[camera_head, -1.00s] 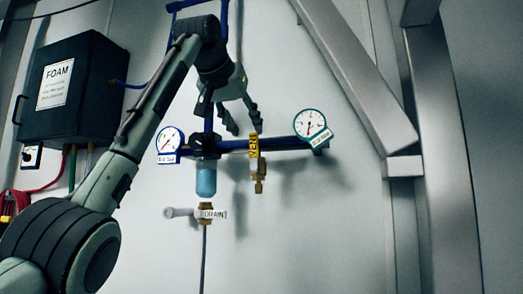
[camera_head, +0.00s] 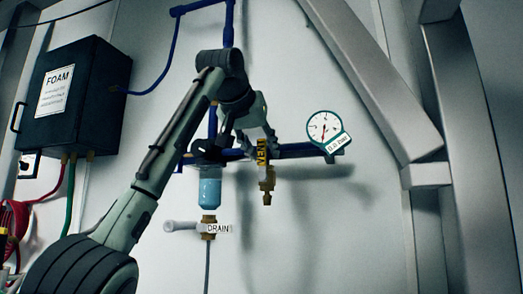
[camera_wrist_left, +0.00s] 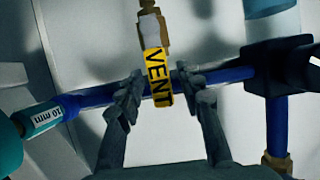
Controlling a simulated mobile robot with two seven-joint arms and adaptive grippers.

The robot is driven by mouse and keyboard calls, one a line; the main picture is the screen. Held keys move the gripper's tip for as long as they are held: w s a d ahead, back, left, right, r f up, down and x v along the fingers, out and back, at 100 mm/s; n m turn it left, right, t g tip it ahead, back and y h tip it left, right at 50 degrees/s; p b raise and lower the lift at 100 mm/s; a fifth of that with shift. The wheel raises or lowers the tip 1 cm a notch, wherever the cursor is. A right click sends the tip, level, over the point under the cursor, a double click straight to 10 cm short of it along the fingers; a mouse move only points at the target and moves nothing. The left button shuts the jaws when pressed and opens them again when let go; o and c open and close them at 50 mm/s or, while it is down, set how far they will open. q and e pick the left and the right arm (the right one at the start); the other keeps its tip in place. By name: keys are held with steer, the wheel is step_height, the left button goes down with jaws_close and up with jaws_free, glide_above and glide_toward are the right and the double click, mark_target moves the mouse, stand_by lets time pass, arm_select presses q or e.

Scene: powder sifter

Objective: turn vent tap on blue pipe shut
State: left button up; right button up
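The vent tap's yellow lever with VENT lettering (camera_head: 262,152) hangs on the blue pipe (camera_head: 297,151), above a brass fitting (camera_head: 267,184). In the left wrist view the yellow lever (camera_wrist_left: 157,77) points toward my gripper, with the blue pipe (camera_wrist_left: 220,75) running behind it. My left gripper (camera_head: 248,141) reaches down from above to the tap. In the wrist view its two fingers (camera_wrist_left: 158,95) stand open on either side of the lever. The left finger is close to it; I cannot tell whether it touches. My right gripper is not in view.
A drain tap with a grey handle (camera_head: 183,226) sits below a blue filter bowl (camera_head: 210,190), left of the vent. A round gauge (camera_head: 324,127) is on the right of the pipe. A black FOAM box (camera_head: 75,95) hangs at left. Grey beams (camera_head: 375,85) stand at right.

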arm_select(q)
steer(key=shift+w+f, duration=0.1)
jaws_close()
steer(key=shift+d+m+y, duration=0.3)
steer(key=shift+d+m, duration=0.05)
steer(key=shift+m, duration=0.15)
steer(key=shift+o, duration=1)
jaws_free()
steer(key=v, duration=1.2)
